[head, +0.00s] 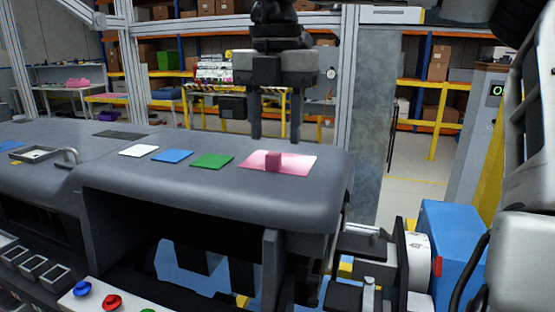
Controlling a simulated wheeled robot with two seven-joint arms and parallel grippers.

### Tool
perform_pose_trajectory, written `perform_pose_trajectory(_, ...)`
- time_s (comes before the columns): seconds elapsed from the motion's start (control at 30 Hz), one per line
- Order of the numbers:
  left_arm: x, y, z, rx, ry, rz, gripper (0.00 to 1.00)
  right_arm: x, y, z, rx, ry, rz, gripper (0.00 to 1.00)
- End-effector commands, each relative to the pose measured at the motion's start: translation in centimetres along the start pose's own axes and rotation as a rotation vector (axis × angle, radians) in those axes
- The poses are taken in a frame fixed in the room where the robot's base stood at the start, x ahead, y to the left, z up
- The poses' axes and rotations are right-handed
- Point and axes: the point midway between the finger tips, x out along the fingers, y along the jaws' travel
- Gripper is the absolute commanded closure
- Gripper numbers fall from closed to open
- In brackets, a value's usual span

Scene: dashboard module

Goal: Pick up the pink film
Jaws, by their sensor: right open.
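The pink film (299,161) lies flat on the right end of the grey dashboard top (230,190). A small darker pink block-shaped tab (273,160) stands up from its middle. My right gripper (275,139) points straight down at the top centre, with its two dark fingers apart and nothing between them. Its fingertips show just above the film's tab in the picture, apart from it; the exact height gap is hard to judge. My left gripper is not in view.
Green (212,161), blue (172,156) and white (138,150) flat films lie in a row left of the pink one. A metal tray with a handle (40,152) sits at far left. Colored knobs (111,302) are at the front. Shelves with boxes stand behind.

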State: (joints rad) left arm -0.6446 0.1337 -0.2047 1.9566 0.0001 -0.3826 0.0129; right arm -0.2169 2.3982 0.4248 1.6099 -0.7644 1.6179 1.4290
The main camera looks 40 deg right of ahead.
Motion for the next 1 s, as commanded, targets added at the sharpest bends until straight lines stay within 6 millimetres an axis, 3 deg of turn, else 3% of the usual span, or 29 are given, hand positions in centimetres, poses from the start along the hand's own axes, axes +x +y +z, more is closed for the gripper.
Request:
perform_pose_trajectory(0.2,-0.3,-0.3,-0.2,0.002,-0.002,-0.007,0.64,2.9,0.0,0.1,0.000,0.003,-0.002,0.55)
perform_pose_trajectory(0.47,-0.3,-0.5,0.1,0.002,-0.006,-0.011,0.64,3.5,0.1,0.1,0.001,0.000,0.000,0.55)
perform_pose_trajectory(0.5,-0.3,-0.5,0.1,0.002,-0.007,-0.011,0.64,3.5,0.1,0.1,0.001,0.000,0.000,0.57)
perform_pose_trajectory(0.67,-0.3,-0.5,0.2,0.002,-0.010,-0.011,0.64,3.4,0.1,0.1,0.001,0.000,0.000,1.00)
perform_pose_trajectory(1.0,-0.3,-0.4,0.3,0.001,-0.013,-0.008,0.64,3.4,0.1,0.1,0.001,0.000,0.000,1.00)
